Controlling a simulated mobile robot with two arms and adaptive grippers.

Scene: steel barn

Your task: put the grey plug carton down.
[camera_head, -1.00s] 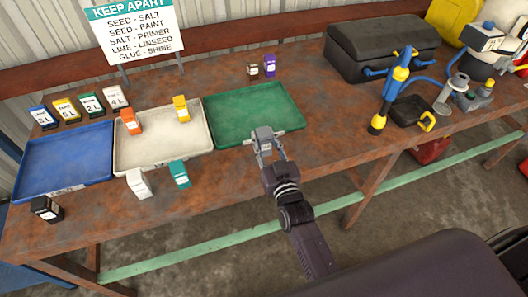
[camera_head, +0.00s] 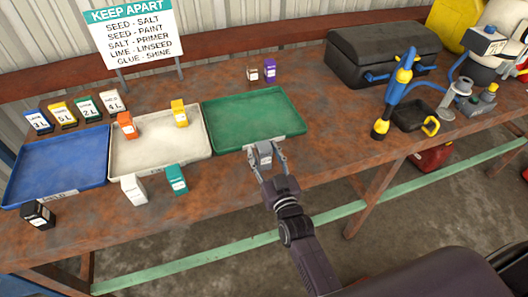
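The grey plug carton (camera_head: 264,156) is upright at the front edge of the green tray (camera_head: 294,128), apparently on the bare table strip just in front of it. My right gripper (camera_head: 266,153) reaches in from the front, with one finger on each side of the carton. The fingers look spread wider than the carton, with a slight gap. The carton's underside is hidden, so its contact with the table is hard to see. My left gripper is not in view.
The blue tray (camera_head: 62,164) and white tray (camera_head: 160,141) lie to the left. White (camera_head: 133,189) and teal (camera_head: 176,179) cartons stand before the white tray, a black one (camera_head: 38,214) before the blue. The keep-apart sign (camera_head: 131,32) stands behind. Bare table lies right of the green tray.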

